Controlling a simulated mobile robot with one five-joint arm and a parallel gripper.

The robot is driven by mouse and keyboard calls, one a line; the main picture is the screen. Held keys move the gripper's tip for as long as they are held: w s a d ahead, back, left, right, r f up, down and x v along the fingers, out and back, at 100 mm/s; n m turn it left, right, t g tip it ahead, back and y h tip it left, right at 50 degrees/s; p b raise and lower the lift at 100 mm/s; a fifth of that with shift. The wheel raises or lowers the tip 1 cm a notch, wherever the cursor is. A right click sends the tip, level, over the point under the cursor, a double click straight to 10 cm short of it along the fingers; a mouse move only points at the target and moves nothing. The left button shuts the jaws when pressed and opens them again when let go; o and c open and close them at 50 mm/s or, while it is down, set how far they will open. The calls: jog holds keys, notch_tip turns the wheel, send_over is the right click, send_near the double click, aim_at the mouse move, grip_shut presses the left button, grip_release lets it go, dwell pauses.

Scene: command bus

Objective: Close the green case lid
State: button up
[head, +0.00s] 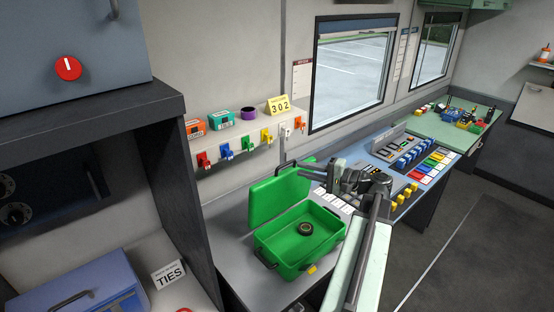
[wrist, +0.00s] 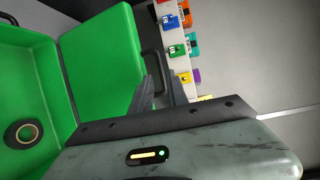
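The green case (head: 258,246) stands on the grey counter in the head view, with its lid (head: 278,196) raised at the back left. A dark handle sits at the lid's upper edge. A dark ring (head: 304,229) lies in the case; it also shows in the wrist view (wrist: 22,133). My gripper (head: 314,170) is beside the lid's right edge, above the case's back. In the wrist view the lid (wrist: 103,62) is left of my gripper (wrist: 159,80). Whether a finger touches the lid or handle is unclear.
A wall shelf (head: 240,143) with coloured tags on hooks, small boxes and a yellow 302 sign (head: 278,105) is behind the lid. A blue console (head: 405,165) with buttons is to the right. A dark cabinet (head: 190,170) stands at left.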

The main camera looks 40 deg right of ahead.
aim_at(285, 165)
jog(key=x, duration=0.7)
jog(key=shift+w, duration=0.3)
jog(key=shift+s, duration=0.1)
grip_shut()
dwell(0.3)
